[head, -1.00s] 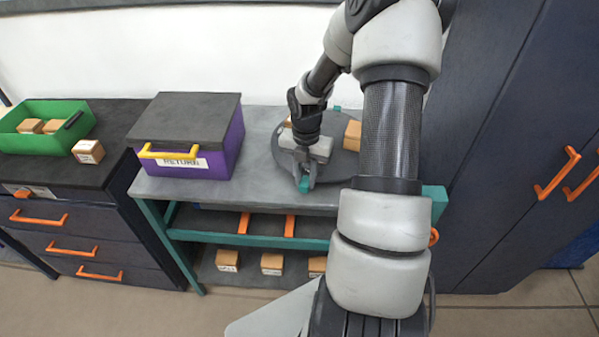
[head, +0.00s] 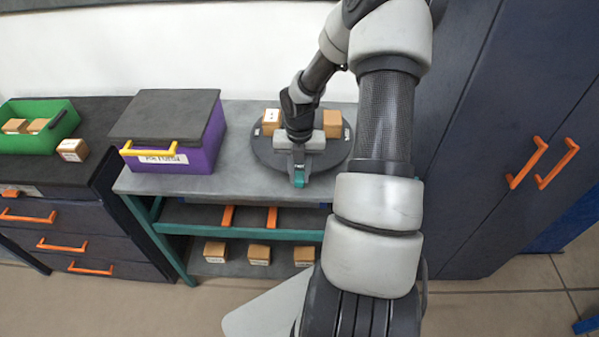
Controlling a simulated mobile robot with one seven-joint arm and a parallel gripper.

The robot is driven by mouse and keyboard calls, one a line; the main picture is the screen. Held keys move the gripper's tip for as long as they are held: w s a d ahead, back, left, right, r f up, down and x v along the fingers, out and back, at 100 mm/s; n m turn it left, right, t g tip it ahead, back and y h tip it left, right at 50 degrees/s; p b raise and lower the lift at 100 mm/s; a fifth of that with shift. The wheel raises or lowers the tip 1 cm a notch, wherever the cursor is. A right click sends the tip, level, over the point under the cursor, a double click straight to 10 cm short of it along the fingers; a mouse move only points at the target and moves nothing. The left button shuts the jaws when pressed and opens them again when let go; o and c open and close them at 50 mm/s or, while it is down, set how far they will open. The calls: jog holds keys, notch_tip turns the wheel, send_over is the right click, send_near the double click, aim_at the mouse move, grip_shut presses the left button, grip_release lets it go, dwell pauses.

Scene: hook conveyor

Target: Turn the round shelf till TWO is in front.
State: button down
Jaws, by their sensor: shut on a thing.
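The round shelf (head: 262,153) is a dark grey disc on top of the grey table. Two tan boxes stand on it, one at the back left (head: 271,122) and one at the back right (head: 332,123). My gripper (head: 299,177) reaches down over the disc's front rim and is shut on a teal handle (head: 299,181) there. A small pale label shows near the handle, but its word is too small to read surely. White labels also show by the left box and at the disc's right rim, unreadable. My arm hides part of the disc's middle.
A purple box (head: 205,155) with a dark lid and yellow handle stands left of the disc on the table (head: 240,110). A green bin (head: 55,135) sits on the drawer unit at far left. A dark cabinet (head: 500,120) stands close on the right.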

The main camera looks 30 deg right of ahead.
jog(key=shift+w, duration=0.1)
jog(key=c, duration=1.5)
grip_release()
notch_tip(320, 180, up, 18)
jog(key=shift+f+p, duration=0.25)
jog(key=shift+p, duration=0.15)
jog(key=shift+r, duration=0.1)
